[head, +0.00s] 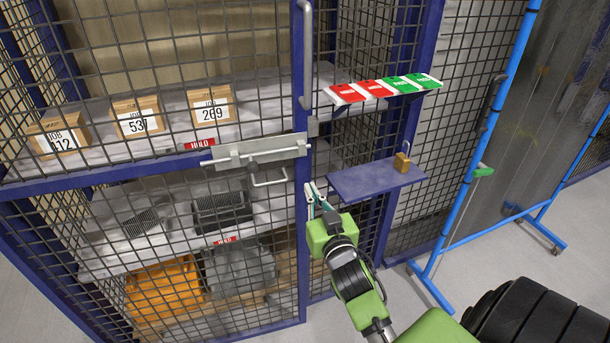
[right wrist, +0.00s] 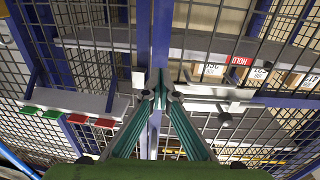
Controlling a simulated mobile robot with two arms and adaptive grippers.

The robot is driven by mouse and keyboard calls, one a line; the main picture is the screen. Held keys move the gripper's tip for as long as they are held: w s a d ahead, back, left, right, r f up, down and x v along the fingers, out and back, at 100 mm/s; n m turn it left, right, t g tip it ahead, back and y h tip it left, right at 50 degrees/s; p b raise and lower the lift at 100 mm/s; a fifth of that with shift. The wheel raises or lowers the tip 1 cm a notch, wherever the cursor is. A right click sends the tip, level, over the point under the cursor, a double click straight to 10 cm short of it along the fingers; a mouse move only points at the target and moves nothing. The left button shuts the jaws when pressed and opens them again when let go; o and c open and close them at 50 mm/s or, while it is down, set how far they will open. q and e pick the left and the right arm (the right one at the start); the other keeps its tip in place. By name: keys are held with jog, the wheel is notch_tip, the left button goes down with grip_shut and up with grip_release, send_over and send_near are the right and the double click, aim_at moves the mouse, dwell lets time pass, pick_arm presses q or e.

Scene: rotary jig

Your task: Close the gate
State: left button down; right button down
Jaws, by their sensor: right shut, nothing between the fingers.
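The gate (head: 225,80) is a dark wire-mesh panel with a blue frame, standing in front of shelves in the head view. Its blue upright edge (head: 302,230) has a grey pull handle (head: 307,50) high up and a metal slide bolt (head: 255,153) at mid height. Whether the gate is flush with its frame I cannot tell. My right gripper (head: 316,193) is shut and empty, its tips at or close to the blue upright just below the bolt. In the right wrist view the shut fingertips (right wrist: 160,93) are in front of a blue upright (right wrist: 155,50); contact is unclear. My left gripper is not in view.
A blue ledge (head: 372,182) with a brass padlock (head: 402,162) juts out right of my gripper. Red and green tags (head: 385,88) lie on a ledge above. Boxes (head: 140,117) stand behind the mesh. A blue-framed screen (head: 470,150) on wheels stands at right.

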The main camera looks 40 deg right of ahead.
aim_at(301, 171)
jog(key=p+x, duration=0.1)
jog(key=x, duration=0.4)
jog(key=shift+w, duration=0.1)
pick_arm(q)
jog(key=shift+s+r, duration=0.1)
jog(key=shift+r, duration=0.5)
pick_arm(e)
jog(key=shift+w+d, duration=0.1)
jog(key=shift+w, duration=0.25)
